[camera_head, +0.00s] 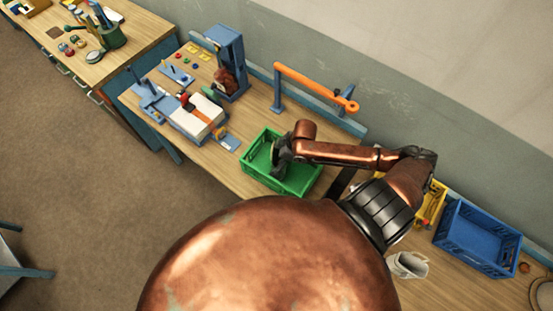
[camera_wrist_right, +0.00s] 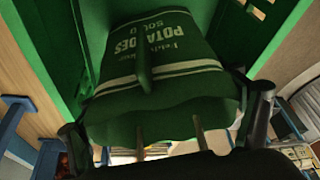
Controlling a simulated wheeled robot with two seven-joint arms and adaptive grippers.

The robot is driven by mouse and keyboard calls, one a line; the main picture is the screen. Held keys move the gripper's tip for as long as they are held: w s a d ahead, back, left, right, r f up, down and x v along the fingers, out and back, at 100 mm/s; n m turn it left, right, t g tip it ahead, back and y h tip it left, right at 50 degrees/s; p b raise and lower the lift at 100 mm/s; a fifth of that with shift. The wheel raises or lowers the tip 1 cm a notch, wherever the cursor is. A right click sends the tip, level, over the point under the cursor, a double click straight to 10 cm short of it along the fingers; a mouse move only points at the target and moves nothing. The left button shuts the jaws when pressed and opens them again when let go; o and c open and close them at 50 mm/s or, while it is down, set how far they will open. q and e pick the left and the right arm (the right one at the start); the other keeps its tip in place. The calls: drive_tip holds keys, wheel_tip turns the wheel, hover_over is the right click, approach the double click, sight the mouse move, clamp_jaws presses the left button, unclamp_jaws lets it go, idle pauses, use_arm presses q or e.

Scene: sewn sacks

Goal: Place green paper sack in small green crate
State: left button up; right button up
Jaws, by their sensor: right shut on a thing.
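The green crate (camera_head: 301,176) stands on the wooden table in the head view. My right gripper (camera_head: 277,158) reaches over its left part. In the right wrist view the gripper (camera_wrist_right: 170,135) is shut on the green paper sack (camera_wrist_right: 165,60), which has white stripes and the word POTATOES. The sack is in front of the crate's green walls (camera_wrist_right: 52,50) and appears inside or just over the crate. The wrist view does not show whether it touches the bottom. In the head view the arm hides most of the sack. My left gripper is not in view.
A blue machine with a white block (camera_head: 189,120) stands left of the crate. An orange bar (camera_head: 310,84) on blue posts is behind it. A blue crate (camera_head: 476,238), a yellow crate (camera_head: 432,203) and a white cup (camera_head: 408,264) are to the right.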

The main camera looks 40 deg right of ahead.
drive_tip(key=shift+f, duration=0.1)
drive_tip(key=o, duration=1.2)
drive_tip(key=v, duration=1.2)
drive_tip(key=shift+b, duration=0.3)
